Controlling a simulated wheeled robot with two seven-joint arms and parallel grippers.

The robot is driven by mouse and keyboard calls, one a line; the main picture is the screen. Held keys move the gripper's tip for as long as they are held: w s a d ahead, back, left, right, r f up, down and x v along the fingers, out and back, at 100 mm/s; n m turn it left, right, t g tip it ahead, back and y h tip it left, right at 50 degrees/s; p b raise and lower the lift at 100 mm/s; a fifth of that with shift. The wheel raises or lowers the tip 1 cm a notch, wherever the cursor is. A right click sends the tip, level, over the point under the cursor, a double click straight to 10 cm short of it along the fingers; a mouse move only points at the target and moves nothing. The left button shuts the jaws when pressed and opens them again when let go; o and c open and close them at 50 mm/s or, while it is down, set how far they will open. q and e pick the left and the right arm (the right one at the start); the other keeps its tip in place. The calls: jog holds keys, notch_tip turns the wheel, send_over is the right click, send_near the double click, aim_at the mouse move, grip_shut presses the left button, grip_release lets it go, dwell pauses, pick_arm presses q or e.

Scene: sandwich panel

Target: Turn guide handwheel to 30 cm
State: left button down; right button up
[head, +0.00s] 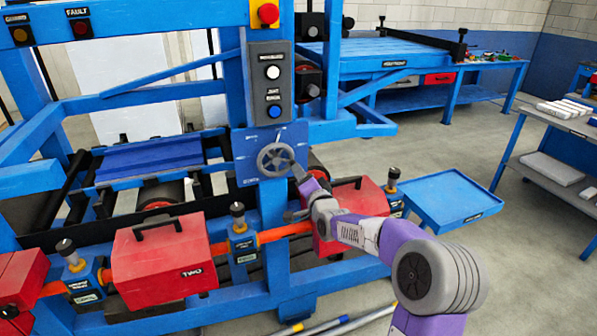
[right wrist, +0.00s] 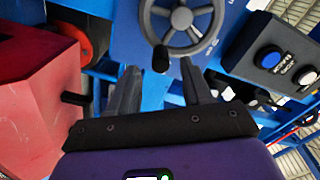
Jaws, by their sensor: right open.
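The guide handwheel (head: 275,160) is a grey spoked wheel on a blue plate, on the front post of the blue machine. In the right wrist view the handwheel (right wrist: 180,18) is at the top, with a dark handle knob (right wrist: 161,60) at the lower part of its rim. My right gripper (head: 297,172) is at the wheel's lower right in the head view. In the right wrist view its two fingers (right wrist: 161,72) are spread apart, with the knob between and just beyond the tips. Nothing is held. The plate's markings are too small to read.
A grey button box (head: 271,88) with a red stop button (head: 268,13) is above the wheel. Red box TWO (head: 162,255) and another red box (head: 352,205) flank the post below. A blue tray (head: 452,201) stands to the right. Open floor lies beyond it.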

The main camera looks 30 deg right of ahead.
jog(key=v, duration=0.3)
jog(key=shift+s, duration=0.1)
dwell(0.4)
jog(key=s+a+f+n+g+y+p, duration=0.1)
jog(key=s+a+f+n+g+y, duration=0.15)
jog(key=a+f, duration=0.6)
jog(key=s+a+f+n+g+y+p, duration=0.25)
jog(key=a+f, duration=0.25)
jog(key=f, duration=0.6)
jog(key=s+a+f+n+g+y+p, duration=0.15)
jog(key=a+f+g, duration=0.35)
jog(key=f, duration=0.5)
jog(key=s+a+f+n+g+y+p, duration=0.1)
jog(key=s+a+f, duration=0.4)
jog(key=s, duration=0.6)
jog(key=s+a+f+n+g+y, duration=0.1)
jog(key=s+a+f+n+g, duration=0.3)
jog(key=s+a, duration=0.5)
jog(key=s+f+g, duration=0.1)
jog(key=s+g, duration=0.1)
jog(key=s, duration=0.1)
jog(key=shift+f+n+p, duration=0.15)
jog(key=shift+n+p, duration=0.2)
jog(key=shift+c, duration=0.2)
